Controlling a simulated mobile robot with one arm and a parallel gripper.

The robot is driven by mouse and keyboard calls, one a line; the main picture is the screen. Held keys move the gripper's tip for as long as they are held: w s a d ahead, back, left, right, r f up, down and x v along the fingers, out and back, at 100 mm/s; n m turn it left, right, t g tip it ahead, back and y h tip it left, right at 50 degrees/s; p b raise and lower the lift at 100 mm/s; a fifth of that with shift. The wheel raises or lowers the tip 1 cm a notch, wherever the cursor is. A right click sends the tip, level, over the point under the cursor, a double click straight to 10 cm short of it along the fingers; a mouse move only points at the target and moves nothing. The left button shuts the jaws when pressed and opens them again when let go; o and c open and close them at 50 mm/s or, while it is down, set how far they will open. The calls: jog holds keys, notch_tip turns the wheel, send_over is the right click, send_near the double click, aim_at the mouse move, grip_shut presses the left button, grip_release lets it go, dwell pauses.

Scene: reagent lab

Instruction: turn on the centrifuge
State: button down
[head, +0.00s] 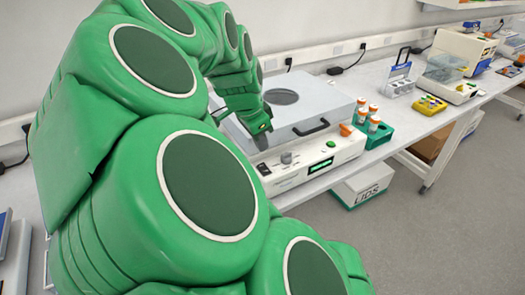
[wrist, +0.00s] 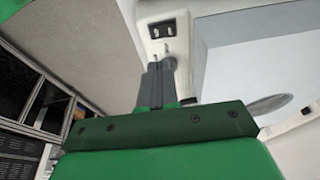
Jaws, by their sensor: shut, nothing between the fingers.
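The centrifuge (head: 300,115) is a white and grey box on the bench, with its lid down and a round window in the lid. Its front panel has a black switch (head: 264,169) at the left end, a grey knob (head: 286,158), a green display (head: 321,168) and a green button (head: 331,144). My gripper (head: 262,140) is shut and empty over the panel's left end. In the wrist view, its closed fingers (wrist: 160,68) point towards the black switch (wrist: 163,29), with a gap between. Whether the fingertips touch the panel cannot be told.
A teal rack (head: 372,134) with orange-capped bottles stands right of the centrifuge. A yellow tray (head: 429,105) and other devices stand farther along the bench. A white box (head: 364,184) sits below. Open floor lies to the right.

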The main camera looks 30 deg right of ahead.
jog(key=s+v, duration=0.1)
jog(key=v, duration=0.5)
jog(key=shift+d, duration=0.1)
dwell(0.5)
